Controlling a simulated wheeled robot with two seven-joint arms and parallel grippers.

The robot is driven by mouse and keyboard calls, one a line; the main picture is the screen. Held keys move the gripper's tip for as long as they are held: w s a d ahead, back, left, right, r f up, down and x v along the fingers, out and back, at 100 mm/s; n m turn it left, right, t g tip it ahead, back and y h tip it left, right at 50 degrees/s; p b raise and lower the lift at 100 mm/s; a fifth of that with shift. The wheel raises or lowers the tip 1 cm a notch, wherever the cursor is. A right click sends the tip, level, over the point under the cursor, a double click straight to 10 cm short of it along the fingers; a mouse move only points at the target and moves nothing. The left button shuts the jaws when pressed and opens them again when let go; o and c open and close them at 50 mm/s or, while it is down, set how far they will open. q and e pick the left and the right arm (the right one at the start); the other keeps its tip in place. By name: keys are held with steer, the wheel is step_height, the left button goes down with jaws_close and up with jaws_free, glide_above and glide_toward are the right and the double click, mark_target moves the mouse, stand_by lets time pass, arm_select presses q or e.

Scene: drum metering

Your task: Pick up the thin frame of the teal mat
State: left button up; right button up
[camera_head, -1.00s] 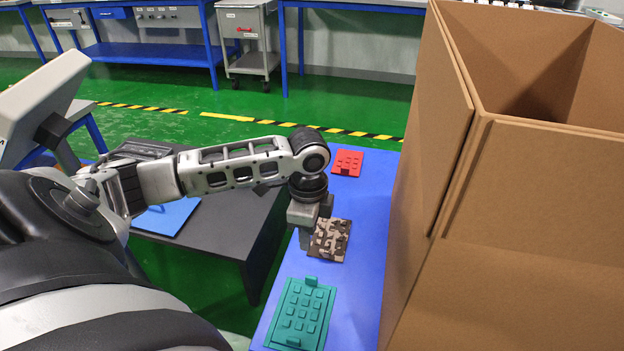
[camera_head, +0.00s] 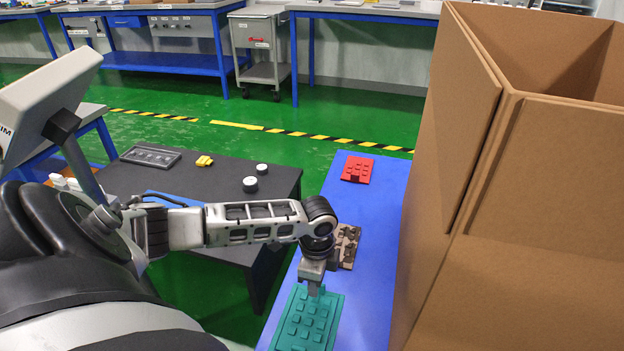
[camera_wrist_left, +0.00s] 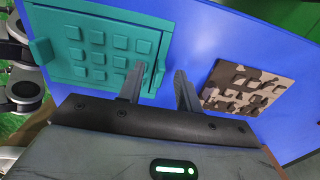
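The teal mat (camera_head: 308,325) lies on the blue table top, with raised square blocks inside a thin raised frame. In the left wrist view the mat (camera_wrist_left: 75,73) fills the upper left. My left gripper (camera_head: 314,291) is at the mat's far edge in the head view. In the left wrist view the gripper (camera_wrist_left: 159,72) is open and empty. One finger overlaps the mat's near right corner in that picture; the other is over bare blue table. I cannot tell whether a finger touches the frame. My right gripper is not in view.
A camouflage mat (camera_head: 349,246) lies just beyond my left gripper, partly hidden by it. A red mat (camera_head: 357,169) lies farther back. A tall cardboard box (camera_head: 490,240) stands on the right. A black table (camera_head: 225,178) on the left holds white discs and a yellow piece.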

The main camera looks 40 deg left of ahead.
arm_select(q)
steer(key=shift+f, duration=0.2)
jaws_close()
steer(key=shift+r, duration=0.1)
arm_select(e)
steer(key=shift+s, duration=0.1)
